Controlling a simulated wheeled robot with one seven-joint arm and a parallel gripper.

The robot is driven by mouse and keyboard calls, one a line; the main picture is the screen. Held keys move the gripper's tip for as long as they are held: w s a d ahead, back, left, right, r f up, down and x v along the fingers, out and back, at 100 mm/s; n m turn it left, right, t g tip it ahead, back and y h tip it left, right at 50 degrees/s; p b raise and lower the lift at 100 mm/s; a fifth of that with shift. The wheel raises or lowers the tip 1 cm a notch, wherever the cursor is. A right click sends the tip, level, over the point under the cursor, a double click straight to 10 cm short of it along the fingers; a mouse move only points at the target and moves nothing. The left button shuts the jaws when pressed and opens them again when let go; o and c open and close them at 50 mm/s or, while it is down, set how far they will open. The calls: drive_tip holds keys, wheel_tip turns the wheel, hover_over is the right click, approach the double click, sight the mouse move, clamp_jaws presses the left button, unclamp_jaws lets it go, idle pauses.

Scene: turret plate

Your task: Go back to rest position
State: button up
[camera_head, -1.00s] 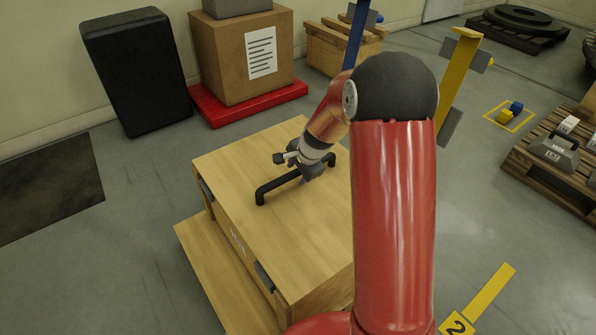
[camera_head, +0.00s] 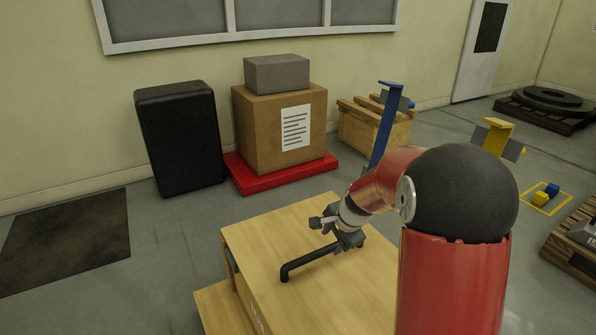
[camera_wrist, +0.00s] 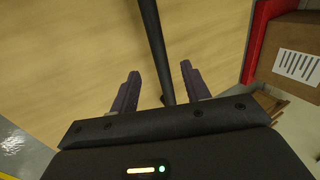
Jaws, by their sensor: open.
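My gripper (camera_head: 332,232) is open over the black bar handle (camera_head: 308,262) on top of the wooden box (camera_head: 285,226). In the wrist view my gripper's two fingers (camera_wrist: 158,75) stand apart, one on each side of the bar (camera_wrist: 152,32), with visible gaps. The bar runs between them in the picture; whether the fingertips are above it or level with it I cannot tell. My arm hides part of the box's right side.
Behind the box stand a black case (camera_head: 180,138), a carton (camera_head: 262,130) on a red base (camera_head: 250,182), and a wooden crate (camera_head: 372,142). A blue post (camera_head: 383,135) rises close behind my forearm. Grey floor is clear at left, beside a dark mat (camera_head: 65,240).

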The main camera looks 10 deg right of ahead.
drive_tip(key=s+a+r+n, duration=0.2)
drive_tip(key=s+r+n, duration=0.5)
drive_tip(key=s+r, duration=0.65)
drive_tip(key=s+r+n+h, duration=0.1)
drive_tip(key=s+n, duration=0.2)
drive_tip(key=s, duration=0.5)
drive_tip(key=s+r+n+t+h+p, duration=0.1)
drive_tip(key=s+n, duration=0.2)
drive_tip(key=s, duration=0.5)
drive_tip(key=shift+d+r, duration=0.35)
